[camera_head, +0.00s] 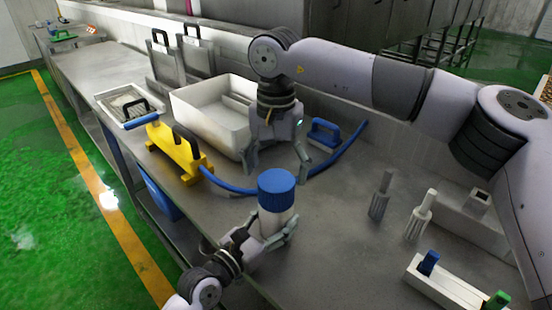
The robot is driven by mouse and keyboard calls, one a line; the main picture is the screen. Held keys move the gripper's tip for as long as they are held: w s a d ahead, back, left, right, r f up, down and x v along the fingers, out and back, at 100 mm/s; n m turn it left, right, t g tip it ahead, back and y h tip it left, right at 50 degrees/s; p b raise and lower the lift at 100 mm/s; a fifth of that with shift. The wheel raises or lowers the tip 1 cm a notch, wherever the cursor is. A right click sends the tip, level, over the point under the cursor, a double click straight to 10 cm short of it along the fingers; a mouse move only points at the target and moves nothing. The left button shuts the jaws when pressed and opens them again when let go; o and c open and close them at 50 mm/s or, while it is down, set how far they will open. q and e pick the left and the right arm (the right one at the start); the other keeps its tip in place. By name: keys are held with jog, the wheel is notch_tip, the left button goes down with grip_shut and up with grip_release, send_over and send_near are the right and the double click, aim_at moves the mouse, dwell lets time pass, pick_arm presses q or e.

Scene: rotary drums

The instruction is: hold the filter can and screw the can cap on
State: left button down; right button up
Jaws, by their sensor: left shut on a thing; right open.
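The filter can (275,221) is a pale cylinder, upright near the table's front edge. The blue ribbed can cap (276,184) sits on its top; I cannot tell how tightly it is seated. My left gripper (275,236) is shut on the can from the lower left, low on its body. My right gripper (277,158) hangs pointing down, open and empty, above and behind the cap, with its fingers apart. It does not touch the cap.
A yellow tool (178,152) with a blue hose (228,187) lies left of the can, and a white tub (212,115) stands behind. Grey upright tools (380,197) and a tray with blue and green handles (450,290) are at right.

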aim_at(276, 180)
notch_tip(276, 180, down, 6)
jog(key=shift+r, duration=0.1)
dwell(0.4)
